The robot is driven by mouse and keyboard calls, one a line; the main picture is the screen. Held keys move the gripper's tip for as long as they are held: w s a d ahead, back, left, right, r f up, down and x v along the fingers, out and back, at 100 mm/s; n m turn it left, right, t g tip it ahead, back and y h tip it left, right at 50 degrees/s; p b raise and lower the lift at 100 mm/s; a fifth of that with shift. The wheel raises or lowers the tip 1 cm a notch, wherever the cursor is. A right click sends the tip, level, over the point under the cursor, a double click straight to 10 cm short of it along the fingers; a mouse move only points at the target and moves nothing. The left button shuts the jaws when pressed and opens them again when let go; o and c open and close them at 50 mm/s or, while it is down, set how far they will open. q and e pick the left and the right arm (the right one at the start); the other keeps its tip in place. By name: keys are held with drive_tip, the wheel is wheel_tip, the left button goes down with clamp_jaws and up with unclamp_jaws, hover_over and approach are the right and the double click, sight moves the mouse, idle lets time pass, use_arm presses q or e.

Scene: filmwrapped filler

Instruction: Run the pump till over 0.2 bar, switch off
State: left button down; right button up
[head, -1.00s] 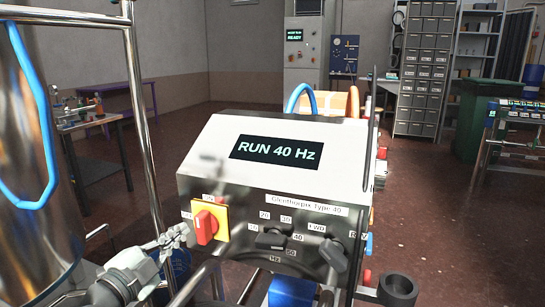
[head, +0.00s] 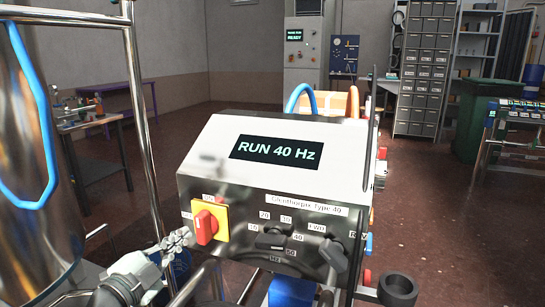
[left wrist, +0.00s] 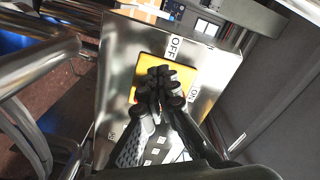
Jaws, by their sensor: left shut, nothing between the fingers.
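The pump's steel control box (head: 290,180) stands in the middle of the head view; its display (head: 276,151) reads "RUN 40 Hz". A red rotary switch (head: 205,227) on a yellow plate (head: 222,212) sits at the left of its front. My left gripper (head: 180,241) is shut and empty, just left of the switch. In the left wrist view the closed fingers (left wrist: 158,88) lie in front of the yellow plate (left wrist: 183,75), hiding most of the red knob; "OFF" and "ON" labels show. Contact is unclear. No pressure reading is legible. My right gripper is out of view.
Two black selector knobs (head: 270,241) (head: 334,255) sit right of the switch. A shiny steel vessel (head: 40,130) and upright tube (head: 143,120) stand close on the left. A black cup-shaped part (head: 398,290) is at lower right. Open floor (head: 450,220) lies to the right.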

use_arm(q)
drive_tip(key=shift+s+d+f, duration=0.2)
drive_tip(key=shift+d+f, duration=0.35)
drive_tip(key=shift+f, duration=0.3)
drive_tip(key=shift+s+d+f, duration=0.1)
drive_tip(key=shift+d+f, duration=0.1)
drive_tip(key=shift+f, duration=0.1)
idle(0.3)
drive_tip(key=shift+a+f, duration=0.2)
drive_tip(key=shift+v, duration=2.95)
drive_tip(key=shift+a, duration=0.1)
